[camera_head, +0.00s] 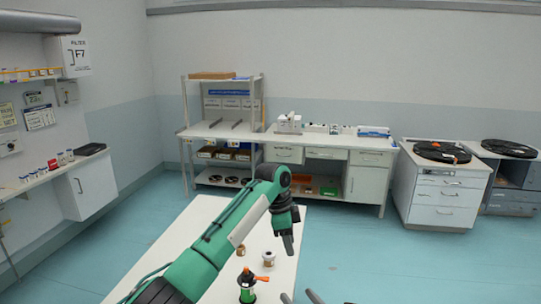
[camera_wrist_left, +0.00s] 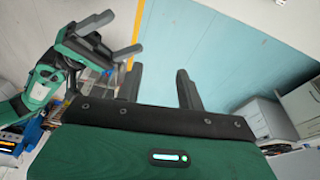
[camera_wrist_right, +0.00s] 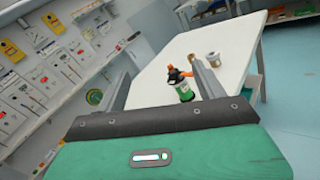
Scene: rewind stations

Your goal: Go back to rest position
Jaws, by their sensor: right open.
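My left gripper (camera_head: 288,243) hangs over the right part of the white table, fingers pointing down. In the left wrist view its two fingers (camera_wrist_left: 161,90) stand apart with nothing between them. My right gripper (camera_head: 300,298) shows only as fingertips at the bottom edge of the head view. In the right wrist view its fingers (camera_wrist_right: 165,88) are wide apart and empty. A green device with black and orange parts (camera_head: 247,291) stands on the table (camera_head: 200,215); it appears beyond the right fingers in the right wrist view (camera_wrist_right: 184,92).
Two small rolls (camera_head: 268,258) (camera_head: 240,250) stand on the table near the left gripper. A shelf rack (camera_head: 220,130), a white bench (camera_head: 330,145) and cabinets with black reels (camera_head: 442,152) line the back. Open floor (camera_head: 370,255) lies right of the table.

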